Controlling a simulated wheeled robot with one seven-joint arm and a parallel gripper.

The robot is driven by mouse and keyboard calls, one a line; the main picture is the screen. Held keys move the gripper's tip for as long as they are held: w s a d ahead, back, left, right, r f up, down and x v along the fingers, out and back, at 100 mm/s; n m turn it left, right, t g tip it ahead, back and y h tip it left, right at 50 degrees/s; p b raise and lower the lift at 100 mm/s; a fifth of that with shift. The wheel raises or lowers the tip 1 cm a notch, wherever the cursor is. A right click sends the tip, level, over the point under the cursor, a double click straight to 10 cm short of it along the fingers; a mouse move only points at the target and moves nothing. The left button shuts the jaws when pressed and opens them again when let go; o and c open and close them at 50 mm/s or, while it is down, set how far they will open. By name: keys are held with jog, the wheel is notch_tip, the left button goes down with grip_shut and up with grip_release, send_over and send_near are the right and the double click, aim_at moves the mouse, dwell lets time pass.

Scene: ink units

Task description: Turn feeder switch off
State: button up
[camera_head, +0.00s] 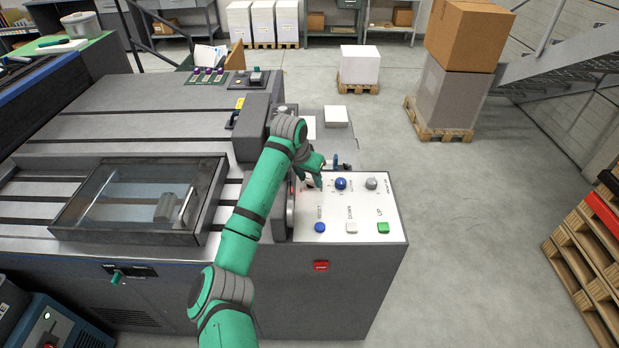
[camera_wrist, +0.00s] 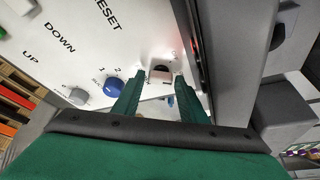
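The white control panel (camera_head: 350,205) is on the right end of the machine. In the wrist view, a small pale switch (camera_wrist: 160,75) with a dark part sits on the panel, lined up between the tips of my gripper (camera_wrist: 160,80). Its label is not readable, so I cannot confirm it is the feeder switch. My green fingers are apart, one on each side of it; I cannot tell whether they touch it. In the head view, my gripper (camera_head: 312,172) is over the panel's back left part and mostly hides this switch.
Next to the switch are a blue knob (camera_head: 341,183) and a grey knob (camera_head: 371,183). In front are the blue RESET (camera_head: 320,227), white DOWN (camera_head: 351,227) and green UP (camera_head: 383,227) buttons. A red button (camera_head: 321,266) is on the front face. A dark upright housing borders the panel's left side.

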jog(key=c, duration=0.8)
jog(key=shift+n, duration=0.3)
jog(key=n, duration=0.1)
jog(key=n+y, duration=0.1)
jog(key=shift+d+n+t, duration=0.25)
jog(key=shift+n+t, duration=0.05)
jog(key=shift+n, duration=0.1)
jog(key=n, duration=0.1)
jog(key=n+y, duration=0.1)
jog(key=n, duration=0.1)
jog(key=shift+s+d+n+y, duration=0.1)
jog(key=shift+d+n+y, duration=0.05)
jog(key=shift+n+y, duration=0.15)
jog(key=n+y, duration=0.1)
jog(key=n, duration=0.3)
jog(key=shift+d+n+y, duration=0.1)
jog(key=shift+n+y, duration=0.3)
